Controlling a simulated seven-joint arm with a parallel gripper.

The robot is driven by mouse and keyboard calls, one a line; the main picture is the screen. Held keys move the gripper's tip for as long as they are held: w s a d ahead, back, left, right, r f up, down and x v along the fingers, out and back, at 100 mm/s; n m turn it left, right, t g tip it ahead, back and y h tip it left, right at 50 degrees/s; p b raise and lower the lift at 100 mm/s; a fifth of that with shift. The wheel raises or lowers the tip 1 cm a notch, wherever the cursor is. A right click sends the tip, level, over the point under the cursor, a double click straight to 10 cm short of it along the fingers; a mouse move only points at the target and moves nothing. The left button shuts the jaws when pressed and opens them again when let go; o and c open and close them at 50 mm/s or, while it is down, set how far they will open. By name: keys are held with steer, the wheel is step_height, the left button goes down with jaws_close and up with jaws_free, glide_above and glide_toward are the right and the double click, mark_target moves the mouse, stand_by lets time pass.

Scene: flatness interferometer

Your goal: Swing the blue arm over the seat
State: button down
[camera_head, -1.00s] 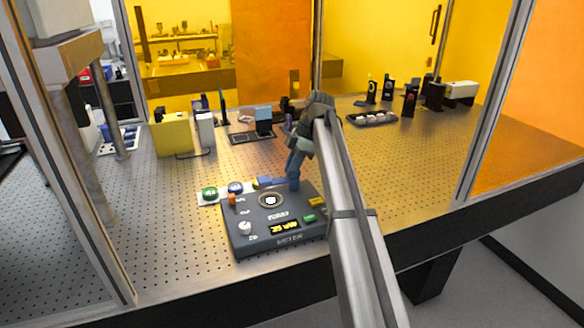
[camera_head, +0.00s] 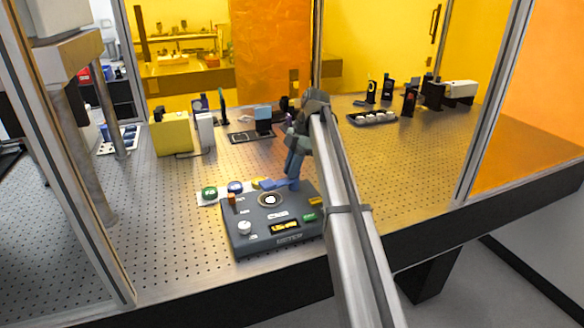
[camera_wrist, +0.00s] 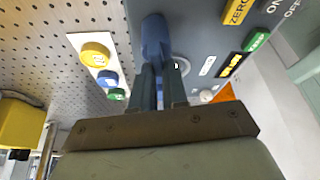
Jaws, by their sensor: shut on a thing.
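The blue arm (camera_head: 283,184) sits at the back edge of a dark grey instrument box, behind the round seat (camera_head: 270,199). The seat is a pale disc with a ring around it and looks uncovered from above. My gripper (camera_head: 294,158) reaches down to the blue arm from behind and above. In the wrist view the two fingers (camera_wrist: 159,85) are shut on the blue arm (camera_wrist: 153,38), whose rounded end shows beyond them. The seat (camera_wrist: 181,66) is partly hidden behind a finger there.
The grey box (camera_head: 240,238) carries knobs, labels and a lit yellow display. A white strip with green (camera_head: 209,192), blue (camera_head: 235,187) and yellow buttons lies along its back left. A yellow block (camera_head: 171,135) and optical mounts stand farther back.

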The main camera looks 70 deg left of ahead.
steer(key=c, duration=1.1)
jaws_free()
steer(key=shift+c, duration=0.2)
steer(key=shift+w+a+r, duration=0.1)
steer(key=shift+w+r, duration=0.15)
steer(key=shift+r, duration=0.2)
steer(key=w+a, duration=0.2)
steer(key=w, duration=0.9)
steer(key=shift+w+a, duration=0.25)
steer(key=shift+w, duration=0.1)
steer(key=shift+s, duration=0.1)
